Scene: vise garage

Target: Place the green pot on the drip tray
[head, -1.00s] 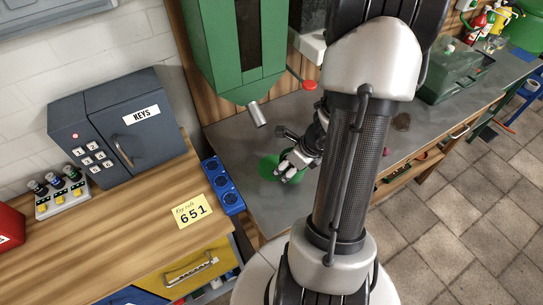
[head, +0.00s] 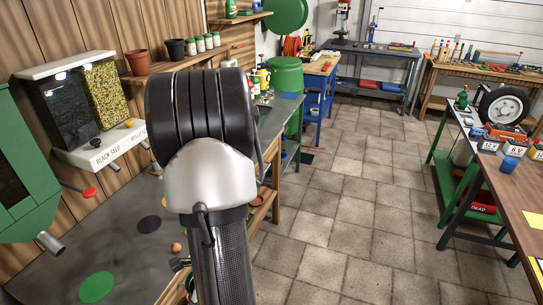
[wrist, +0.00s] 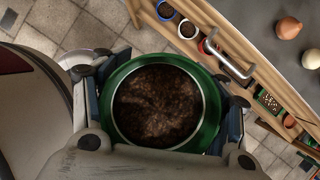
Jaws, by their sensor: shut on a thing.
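In the wrist view, the green pot (wrist: 211,128) is filled with dark brown soil and looks upright, seen from above. My gripper (wrist: 160,104) is shut on it, with a finger at each side. The pot is held beside the bench's front edge, with floor tiles showing around it. In the head view my arm covers most of the gripper and pot. On the grey bench top lie a flat green disc (head: 97,287) and a flat dark disc (head: 149,224). I cannot tell which of these, if either, is the drip tray.
A seed dispenser (head: 91,108) and a green machine (head: 20,185) with a spout stand over the bench. A small terracotta item (head: 176,247) lies near the bench edge. In the wrist view, a shelf below the edge holds small pots (wrist: 187,28). Open floor (head: 330,230) lies right.

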